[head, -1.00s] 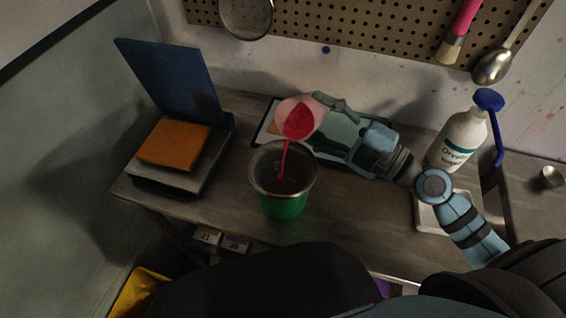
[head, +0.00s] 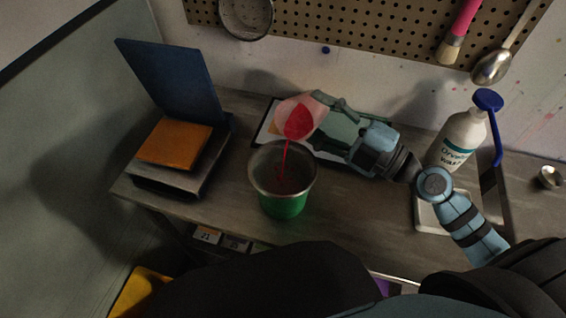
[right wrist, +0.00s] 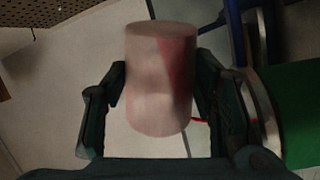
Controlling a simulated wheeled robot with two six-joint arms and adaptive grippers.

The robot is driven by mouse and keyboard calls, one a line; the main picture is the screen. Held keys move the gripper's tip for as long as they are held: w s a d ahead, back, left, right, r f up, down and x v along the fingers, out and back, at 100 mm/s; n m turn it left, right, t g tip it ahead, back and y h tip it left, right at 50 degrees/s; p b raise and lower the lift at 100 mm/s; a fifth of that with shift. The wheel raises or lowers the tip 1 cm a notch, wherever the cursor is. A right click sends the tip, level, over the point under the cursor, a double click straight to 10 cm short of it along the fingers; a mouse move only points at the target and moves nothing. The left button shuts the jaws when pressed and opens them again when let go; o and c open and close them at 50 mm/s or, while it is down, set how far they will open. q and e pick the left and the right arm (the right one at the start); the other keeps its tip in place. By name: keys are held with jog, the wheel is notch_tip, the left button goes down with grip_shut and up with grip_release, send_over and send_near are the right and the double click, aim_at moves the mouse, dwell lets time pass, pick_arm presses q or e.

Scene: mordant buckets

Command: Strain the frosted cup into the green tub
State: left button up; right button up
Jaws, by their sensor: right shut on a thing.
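The frosted cup (head: 286,108) is translucent and pinkish, with red liquid showing at its tilted mouth. My right gripper (head: 322,112) is shut on it and holds it above and slightly right of the green tub (head: 284,208). A thin red stream falls from the cup into the grey metal strainer (head: 264,178) seated in the top of the tub. The tub stands upright on the bench. In the right wrist view the cup (right wrist: 158,85) sits between both fingers, and part of the green tub (right wrist: 300,110) shows at the right. My left gripper is not in view.
An orange block (head: 175,144) lies on a grey device beside a blue panel (head: 172,80). A ladle, brush and sieve hang on the pegboard (head: 350,35).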

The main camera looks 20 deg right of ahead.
dwell(0.4)
jog(key=shift+s+a+f+n, duration=0.25)
jog(key=shift+s+a+n, duration=0.3)
jog(key=shift+n, duration=0.55)
dwell(1.2)
jog(key=shift+a+r+n+b, duration=0.1)
jog(key=shift+r+n+b, duration=0.15)
jog(key=shift+n+b, duration=0.35)
dwell(0.9)
